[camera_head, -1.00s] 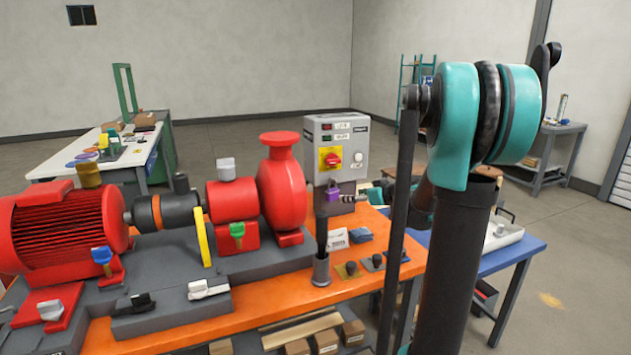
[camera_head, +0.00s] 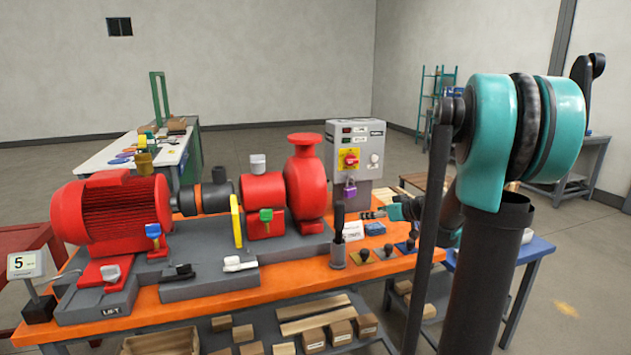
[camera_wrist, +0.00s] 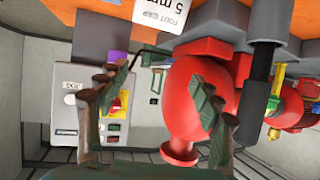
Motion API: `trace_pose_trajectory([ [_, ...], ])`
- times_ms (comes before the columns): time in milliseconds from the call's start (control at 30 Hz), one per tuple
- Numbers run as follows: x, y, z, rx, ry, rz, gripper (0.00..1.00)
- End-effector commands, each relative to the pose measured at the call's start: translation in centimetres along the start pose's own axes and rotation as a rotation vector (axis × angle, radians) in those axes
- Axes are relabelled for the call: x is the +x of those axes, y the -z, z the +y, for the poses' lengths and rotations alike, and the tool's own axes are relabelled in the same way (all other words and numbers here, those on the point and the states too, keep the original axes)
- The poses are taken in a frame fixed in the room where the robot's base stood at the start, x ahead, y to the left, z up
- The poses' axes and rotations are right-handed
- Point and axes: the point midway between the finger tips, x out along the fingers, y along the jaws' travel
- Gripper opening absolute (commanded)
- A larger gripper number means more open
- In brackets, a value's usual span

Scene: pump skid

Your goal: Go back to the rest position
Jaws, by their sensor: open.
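My gripper (camera_wrist: 163,88) is open in the wrist view, with its two dark fingers apart and nothing between them. That view is upside down. Beyond the fingers are the red pump (camera_wrist: 185,115) and the grey control box (camera_wrist: 100,115). In the head view my teal and black arm stands upright on the right and covers part of the scene. The red pump (camera_head: 305,180) and the control box (camera_head: 357,145), with its red switch and purple padlock (camera_head: 350,188), stand left of it. I cannot make out the fingers clearly in the head view.
The orange bench (camera_head: 290,280) carries the red motor (camera_head: 112,212), a yellow piece (camera_head: 236,220) and small tools. A small sign (camera_head: 25,264) reading 5 stands at its left end. Wooden blocks (camera_head: 314,340) lie below. Open floor (camera_head: 590,260) is at the right.

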Motion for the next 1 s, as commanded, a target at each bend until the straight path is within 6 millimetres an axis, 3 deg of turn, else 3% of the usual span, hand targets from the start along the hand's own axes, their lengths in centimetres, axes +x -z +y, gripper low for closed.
trace_pose_trajectory([
  [267, -1.2, -3.5, -4.3, 0.062, 0.014, -0.119, 0.66],
  [467, -3.1, -7.9, -8.5, 0.135, 0.001, -0.258, 0.66],
  [567, -4.8, -11.2, -11.0, 0.184, -0.027, -0.354, 0.66],
  [733, -9.7, -19.0, -15.3, 0.290, -0.151, -0.551, 0.66],
  [900, -14.3, -25.1, -17.0, 0.369, -0.312, -0.675, 0.66],
  [1000, -15.9, -27.0, -17.2, 0.394, -0.380, -0.706, 0.66],
])
